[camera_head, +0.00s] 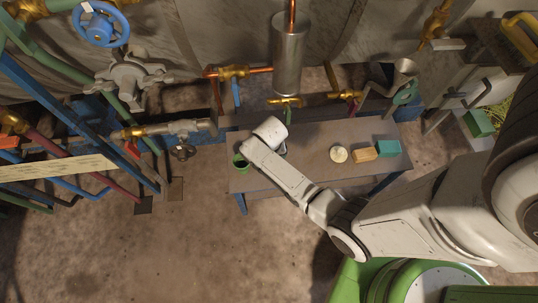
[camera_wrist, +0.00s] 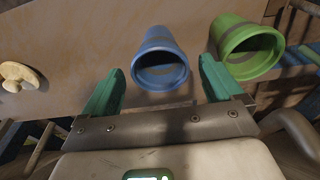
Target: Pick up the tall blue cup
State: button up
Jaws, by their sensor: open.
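The blue cup (camera_wrist: 160,52) has a darker band and stands on the table with its open rim toward my wrist camera. In the wrist view it is ahead of my gripper (camera_wrist: 161,68), between the lines of the two green fingers. The fingers are apart with nothing held; whether either touches the cup I cannot tell. A green cup (camera_wrist: 240,42) stands to the right of the blue one, just outside the right finger. In the head view the green cup (camera_head: 240,162) is at the table's left end. There my arm hides the blue cup and my fingertips.
The table (camera_head: 315,137) also holds a pale round item (camera_head: 338,154), a tan block (camera_head: 365,155) and a teal block (camera_head: 388,148) to the right. A metal cylinder (camera_head: 290,60) and copper pipes rise behind it. Pipes and a blue valve wheel (camera_head: 98,25) stand left.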

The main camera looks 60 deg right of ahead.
jog(key=f, duration=0.1)
jog(key=f+b, duration=0.1)
jog(key=f, duration=0.2)
jog(key=shift+w+d+f, duration=0.2)
jog(key=shift+d+f, duration=0.05)
jog(key=shift+f, duration=0.15)
jog(key=shift+c, duration=0.2)
jog(key=c, duration=0.9)
